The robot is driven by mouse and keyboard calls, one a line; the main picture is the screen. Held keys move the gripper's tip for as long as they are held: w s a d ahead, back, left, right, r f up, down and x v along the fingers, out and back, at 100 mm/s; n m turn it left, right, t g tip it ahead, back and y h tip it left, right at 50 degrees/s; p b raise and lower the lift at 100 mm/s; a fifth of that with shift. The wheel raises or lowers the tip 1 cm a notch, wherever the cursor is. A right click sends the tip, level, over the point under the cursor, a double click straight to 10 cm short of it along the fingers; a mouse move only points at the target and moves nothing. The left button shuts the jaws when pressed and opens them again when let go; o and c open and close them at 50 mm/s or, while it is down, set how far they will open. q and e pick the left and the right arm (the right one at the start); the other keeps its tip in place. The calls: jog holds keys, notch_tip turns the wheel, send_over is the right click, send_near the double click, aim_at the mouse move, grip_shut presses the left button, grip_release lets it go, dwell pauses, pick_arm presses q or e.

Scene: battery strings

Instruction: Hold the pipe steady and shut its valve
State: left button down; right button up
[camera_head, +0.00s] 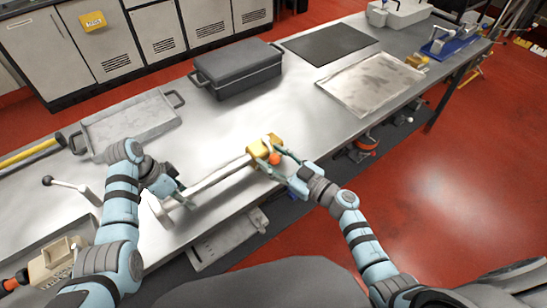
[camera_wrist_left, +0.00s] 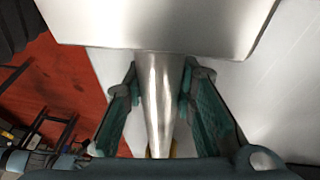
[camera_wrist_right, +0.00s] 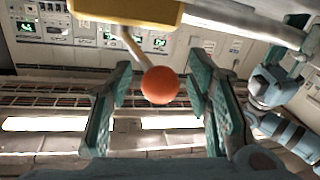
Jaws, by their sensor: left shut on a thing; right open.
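The metal pipe (camera_head: 217,176) lies across the table's front part, with a yellow valve body (camera_head: 259,147) at its right end. An orange ball (camera_head: 275,158) tips the valve's lever, seen close in the right wrist view (camera_wrist_right: 160,85). My left gripper (camera_head: 178,192) is shut on the pipe near its left end; the pipe runs between its fingers in the left wrist view (camera_wrist_left: 158,95). My right gripper (camera_head: 278,170) is open at the valve, with the orange ball between its spread fingers and space on both sides. The thin lever (camera_wrist_right: 133,48) rises from the ball to the yellow body.
A dark lidded box (camera_head: 238,72), a grey tray (camera_head: 130,122) and a flat worn plate (camera_head: 370,82) are on the table behind the pipe. The table's front edge is just below the right gripper.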

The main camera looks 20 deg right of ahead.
jog(key=shift+c, duration=0.6)
grip_shut()
jog(key=shift+w+d+f+n+g+y, duration=0.1)
jog(key=shift+d+n+g+y, duration=0.45)
jog(key=shift+n+g+y, duration=0.25)
jog(key=shift+w+d+r+n+g+y, duration=0.1)
jog(key=shift+d+n+g+y, duration=0.4)
jog(key=shift+n+g+y, duration=0.4)
jog(key=shift+w+d+f+n+g+y, duration=0.1)
jog(key=shift+d+n+g+y, duration=0.55)
jog(key=shift+g, duration=0.25)
jog(key=shift+a, duration=0.1)
jog(key=shift+o, duration=0.6)
grip_release()
